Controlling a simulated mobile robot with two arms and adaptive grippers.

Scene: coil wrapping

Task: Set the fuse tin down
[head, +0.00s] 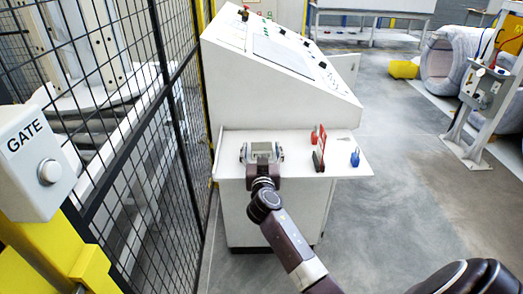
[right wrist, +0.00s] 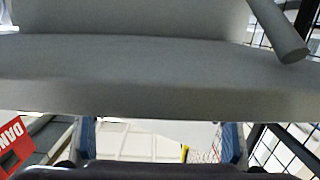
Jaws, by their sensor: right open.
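The fuse tin (head: 261,146) is a small grey box on the white shelf (head: 225,165) at the front of the control console. My right gripper (head: 262,153) is at the shelf, with its fingers spread on either side of the tin. The fingers (right wrist: 160,145) also show apart in the right wrist view. The tin cannot be made out there, and a large grey surface fills the upper part. Whether the fingers touch the tin I cannot tell. My left gripper is not in view.
A red tag (head: 322,148) and a blue item (head: 355,157) are on the shelf right of the tin. The sloped console (head: 270,95) rises behind. A black mesh fence (head: 150,130) is close on the left. Open floor (head: 400,200) lies to the right.

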